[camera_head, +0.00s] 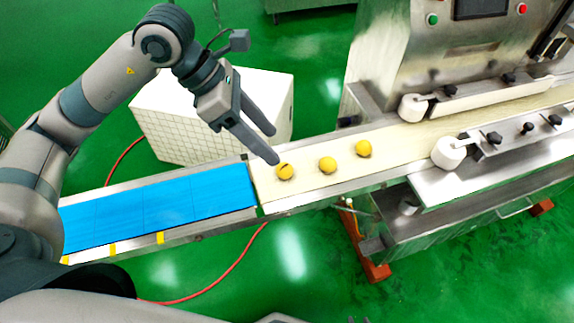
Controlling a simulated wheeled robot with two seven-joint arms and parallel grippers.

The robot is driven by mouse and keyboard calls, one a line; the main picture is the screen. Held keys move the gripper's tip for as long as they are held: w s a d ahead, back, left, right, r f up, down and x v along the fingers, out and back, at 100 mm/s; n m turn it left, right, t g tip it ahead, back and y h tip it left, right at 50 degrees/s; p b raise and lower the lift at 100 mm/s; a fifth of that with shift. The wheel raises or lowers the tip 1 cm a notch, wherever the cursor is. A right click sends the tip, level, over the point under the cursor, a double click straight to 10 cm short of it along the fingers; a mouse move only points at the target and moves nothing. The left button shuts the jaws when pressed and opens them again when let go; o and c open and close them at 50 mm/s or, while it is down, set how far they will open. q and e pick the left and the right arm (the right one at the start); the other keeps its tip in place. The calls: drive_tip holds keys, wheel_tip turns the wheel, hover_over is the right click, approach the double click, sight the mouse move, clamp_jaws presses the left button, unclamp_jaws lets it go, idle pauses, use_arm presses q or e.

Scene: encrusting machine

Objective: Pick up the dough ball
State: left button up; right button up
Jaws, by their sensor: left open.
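Three yellow dough balls lie in a row on the cream conveyor belt (310,188). The leftmost dough ball (285,172) is nearest the belt's left end, with the middle dough ball (327,165) and the right dough ball (363,148) beyond it toward the machine. My left gripper (275,148) is open, its two fingers pointing down and right. One fingertip overlaps the top edge of the leftmost ball in the picture; I cannot tell whether it touches. No ball sits between the fingers. My right gripper is not in view.
A blue conveyor belt (155,207) continues left from the cream belt. The steel encrusting machine (460,55) with white rollers stands at right. A white tiled box (170,135) stands behind the belt. A red hose (236,268) crosses the green floor.

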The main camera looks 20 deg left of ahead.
use_arm(q)
drive_tip(key=w+a+y, duration=0.1)
drive_tip(key=a, duration=0.2)
drive_tip(key=w+a+y, duration=0.1)
drive_tip(key=a, duration=0.1)
drive_tip(key=shift+w+a+f+n+t+y, duration=0.2)
drive_tip(key=shift+w+n+t+y, duration=0.1)
drive_tip(key=shift+t, duration=0.1)
use_arm(e)
drive_tip(key=shift+f, duration=0.75)
use_arm(q)
drive_tip(key=shift+d+f, duration=0.1)
drive_tip(key=p, duration=0.1)
approach(281, 167)
drive_tip(key=p+x, duration=0.1)
drive_tip(key=x, duration=0.2)
drive_tip(key=shift+d+f, duration=0.1)
drive_tip(key=shift+f, duration=0.5)
use_arm(e)
drive_tip(key=shift+s+d+f, duration=0.15)
drive_tip(key=shift+s+f, duration=0.05)
drive_tip(key=shift+s, duration=0.6)
drive_tip(key=shift+s+d+f, duration=0.15)
drive_tip(key=shift+s, duration=0.65)
use_arm(q)
drive_tip(key=shift+w, duration=0.1)
